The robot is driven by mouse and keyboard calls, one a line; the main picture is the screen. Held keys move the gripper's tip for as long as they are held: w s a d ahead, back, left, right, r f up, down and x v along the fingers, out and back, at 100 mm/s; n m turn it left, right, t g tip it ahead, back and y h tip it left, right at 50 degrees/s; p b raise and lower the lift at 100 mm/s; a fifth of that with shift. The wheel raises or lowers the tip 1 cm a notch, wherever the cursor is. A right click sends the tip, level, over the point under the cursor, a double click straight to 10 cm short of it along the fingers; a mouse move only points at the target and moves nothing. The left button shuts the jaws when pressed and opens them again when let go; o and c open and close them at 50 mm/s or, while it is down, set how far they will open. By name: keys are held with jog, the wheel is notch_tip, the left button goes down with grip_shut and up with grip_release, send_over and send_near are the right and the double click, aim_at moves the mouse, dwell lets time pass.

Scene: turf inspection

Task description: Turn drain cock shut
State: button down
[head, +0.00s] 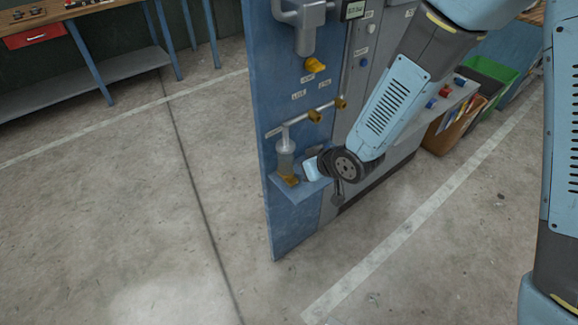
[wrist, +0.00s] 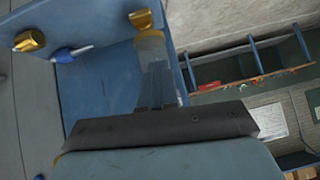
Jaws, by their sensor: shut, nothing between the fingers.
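A blue panel (head: 290,225) carries several yellow handles. A grey cylinder (head: 285,163) hangs low on it, with a yellow lever (head: 290,181) at its lower end, which looks like the drain cock. Its exact angle is too small to tell. My gripper (head: 308,170) is just right of the cylinder, partly hidden by my own wrist. In the wrist view my gripper (wrist: 158,88) is shut and empty, its fingers pointing toward a pale cylinder (wrist: 150,45) with a yellow piece (wrist: 140,18) at its far end. I cannot tell whether they touch.
A small blue ledge (head: 308,192) juts out below the cylinder. Yellow handles (head: 315,116) sit on a pipe above. Orange and green bins (head: 490,80) stand at the right of the cabinet. A workbench (head: 90,65) is at the far left. The floor left of the panel is clear.

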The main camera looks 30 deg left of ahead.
jog(key=v, duration=0.6)
jog(key=shift+s, duration=0.2)
